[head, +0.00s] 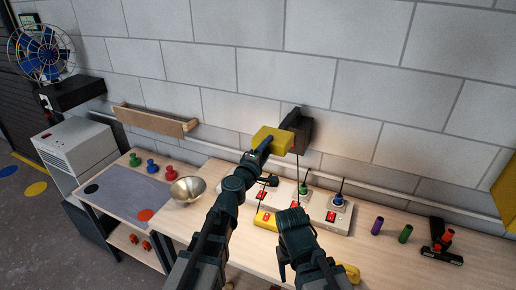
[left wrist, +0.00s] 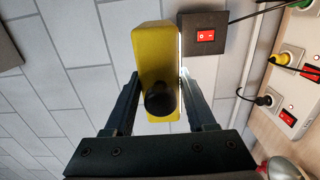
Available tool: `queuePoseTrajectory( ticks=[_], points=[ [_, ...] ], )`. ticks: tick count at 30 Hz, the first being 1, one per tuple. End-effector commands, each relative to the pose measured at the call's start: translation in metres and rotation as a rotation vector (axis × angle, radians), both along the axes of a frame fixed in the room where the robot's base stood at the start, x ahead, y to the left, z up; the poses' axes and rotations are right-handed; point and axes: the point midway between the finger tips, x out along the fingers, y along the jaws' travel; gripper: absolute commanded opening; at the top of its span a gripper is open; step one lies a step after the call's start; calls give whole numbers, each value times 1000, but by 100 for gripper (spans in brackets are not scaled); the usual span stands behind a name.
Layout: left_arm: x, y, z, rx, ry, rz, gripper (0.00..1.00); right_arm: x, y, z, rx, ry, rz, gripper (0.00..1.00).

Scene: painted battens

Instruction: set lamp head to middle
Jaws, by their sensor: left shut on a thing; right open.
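The yellow lamp head (head: 272,139) sits high against the wall, beside a dark box (head: 299,130). My left gripper (head: 263,146) reaches up to it and is shut on it. In the left wrist view, the yellow lamp head (left wrist: 153,45) stands between the two fingers (left wrist: 158,88), with a dark round knob (left wrist: 161,98) facing the camera. The dark box (left wrist: 204,34) with a red switch is just right of it. My right gripper (head: 292,226) is low over the bench and open, with no object seen in it; its fingers are hard to make out.
Below on the bench (head: 460,272) are power strips with red switches and plugs (head: 338,205), and a metal bowl (head: 188,188). Purple (head: 377,225) and green (head: 405,233) cylinders stand at right. A wooden ledge (head: 154,121) is on the wall at left.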

Motion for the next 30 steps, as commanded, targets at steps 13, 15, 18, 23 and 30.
queuePoseTrajectory(
  ticks=[13,15,18,23,30],
  points=[
    [0,-5,-1,7,-2,23,0,0,0,-1,0,0,0,62],
    [-1,-5,-1,7,-2,23,0,0,0,-1,0,0,0,62],
    [0,-5,-1,6,-1,23,0,0,0,-1,0,0,0,62],
    [0,-5,-1,4,-1,22,65,0,0,-1,0,0,0,62],
    [-1,-4,0,2,-1,22,65,0,0,0,0,0,0,62]
  ],
)
